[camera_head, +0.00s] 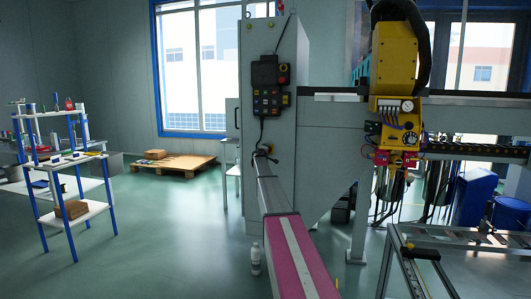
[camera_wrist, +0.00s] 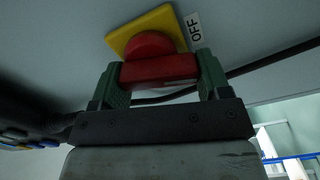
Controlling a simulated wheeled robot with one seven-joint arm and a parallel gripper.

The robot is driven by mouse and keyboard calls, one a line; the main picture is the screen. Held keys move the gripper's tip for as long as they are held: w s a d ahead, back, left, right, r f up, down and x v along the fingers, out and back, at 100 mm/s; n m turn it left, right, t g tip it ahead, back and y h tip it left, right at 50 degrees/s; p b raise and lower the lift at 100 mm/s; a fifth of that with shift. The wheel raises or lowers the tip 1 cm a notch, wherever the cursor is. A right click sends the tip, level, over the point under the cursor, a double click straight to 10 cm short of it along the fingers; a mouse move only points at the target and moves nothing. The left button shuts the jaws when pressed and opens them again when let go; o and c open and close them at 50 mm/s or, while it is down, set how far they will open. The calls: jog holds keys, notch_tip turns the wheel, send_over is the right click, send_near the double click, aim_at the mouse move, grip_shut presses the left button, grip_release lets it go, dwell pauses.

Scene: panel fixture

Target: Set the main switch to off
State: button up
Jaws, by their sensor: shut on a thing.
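The main switch has a red rotary handle (camera_wrist: 158,70) on a square yellow plate (camera_wrist: 130,38), seen in the wrist view at upper middle. A white label reading OFF (camera_wrist: 194,28) is at the plate's right side. My gripper (camera_wrist: 160,80) has its two green fingers at either end of the red handle's bar and is shut on it. The bar lies nearly level across the wrist view, with the plate turned at a slant behind it. In the head view my arm reaches to the grey cabinet (camera_head: 285,80), and my gripper hides most of the switch there.
A black control pendant (camera_head: 267,85) hangs on the cabinet above the switch, with its cable beside it. A dark cable (camera_wrist: 270,62) runs behind my fingers in the wrist view. A yellow machine head (camera_head: 395,60) stands to the right.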

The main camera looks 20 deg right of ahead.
jog(key=shift+f+n, duration=0.1)
jog(key=shift+n, duration=1.5)
jog(key=o, duration=0.9)
jog(key=shift+s, duration=0.15)
jog(key=v, duration=1)
jog(key=shift+s+a, duration=0.25)
